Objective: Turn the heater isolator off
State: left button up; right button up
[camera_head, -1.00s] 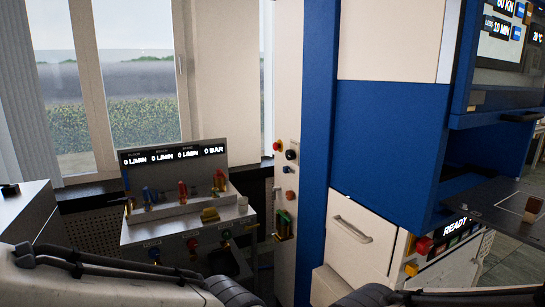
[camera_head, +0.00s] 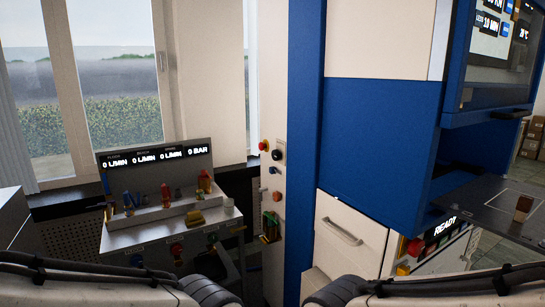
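A narrow pale panel beside the blue press frame carries several controls. These are a red button on yellow (camera_head: 263,146), a black round knob (camera_head: 278,155), a small blue-grey control (camera_head: 273,170) and a red button (camera_head: 277,196). Lower down is a green, yellow and red cluster (camera_head: 270,226). No label is legible on them, so I cannot tell which is the heater isolator or how it is set. My two forearms cross the bottom edge, well below and nearer than the panel. Both grippers are out of frame.
A console with gauges (camera_head: 155,156) and coloured valves stands left, under the window. The blue press cabinet (camera_head: 375,150) fills the right, with a drawer (camera_head: 345,235) and a dark shelf (camera_head: 485,205) bearing a brown block (camera_head: 523,208). A READY control box (camera_head: 436,240) sits below the shelf.

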aim_at(276, 154)
jog(key=u, duration=0.5)
jog(key=i, duration=1.3)
jog(key=u, duration=0.35)
